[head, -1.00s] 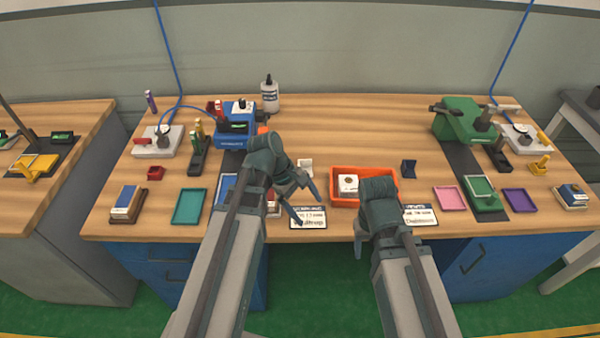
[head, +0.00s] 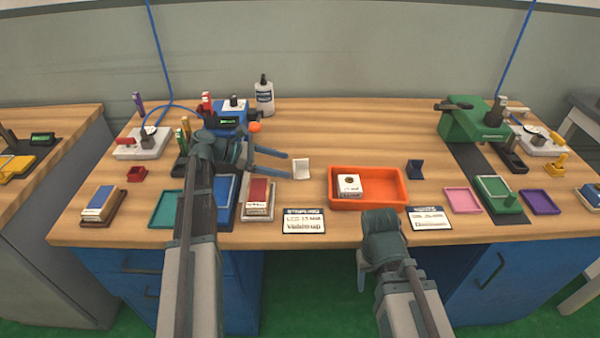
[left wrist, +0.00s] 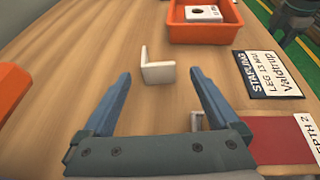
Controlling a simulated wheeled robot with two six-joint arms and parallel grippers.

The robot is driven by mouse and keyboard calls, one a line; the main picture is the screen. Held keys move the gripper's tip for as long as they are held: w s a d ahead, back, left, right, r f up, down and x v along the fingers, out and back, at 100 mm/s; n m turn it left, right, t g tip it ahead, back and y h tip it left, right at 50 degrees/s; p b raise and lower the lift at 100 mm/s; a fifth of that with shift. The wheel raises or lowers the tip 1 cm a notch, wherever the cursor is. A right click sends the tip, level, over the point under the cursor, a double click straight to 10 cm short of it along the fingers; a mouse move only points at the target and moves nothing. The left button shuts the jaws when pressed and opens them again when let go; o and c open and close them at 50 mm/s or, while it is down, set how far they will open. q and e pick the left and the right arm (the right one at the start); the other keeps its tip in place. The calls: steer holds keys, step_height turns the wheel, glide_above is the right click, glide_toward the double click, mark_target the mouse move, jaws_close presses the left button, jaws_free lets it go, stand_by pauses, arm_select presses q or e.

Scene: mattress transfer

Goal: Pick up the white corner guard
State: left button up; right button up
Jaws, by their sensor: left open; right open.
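The white corner guard (head: 301,169) stands upright on the wooden table, just left of the orange bin. In the left wrist view the L-shaped corner guard (left wrist: 158,68) sits beyond the fingertips, between their lines. My left gripper (head: 286,164) is open, with its fingers pointing right toward the guard and not touching it. In the left wrist view my left gripper (left wrist: 161,76) is empty between its two blue fingers. My right gripper (head: 366,274) is open, low in front of the table edge; its fingers are partly hidden.
The orange bin (head: 370,203) holds a white block (head: 347,186). A dark blue corner guard (head: 415,169) stands right of the bin. A red-topped block (head: 258,196) and a staging card (head: 304,222) lie near the front edge. The table behind the white guard is clear.

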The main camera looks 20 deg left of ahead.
mark_target(295, 165)
arm_select(q)
steer(key=shift+b+x, duration=0.35)
steer(key=shift+x, duration=0.5)
steer(key=shift+b+x, duration=0.9)
steer(key=shift+x, duration=1.95)
steer(key=shift+w+r, duration=0.15)
steer(key=c, duration=1.4)
steer(key=shift+r, duration=0.1)
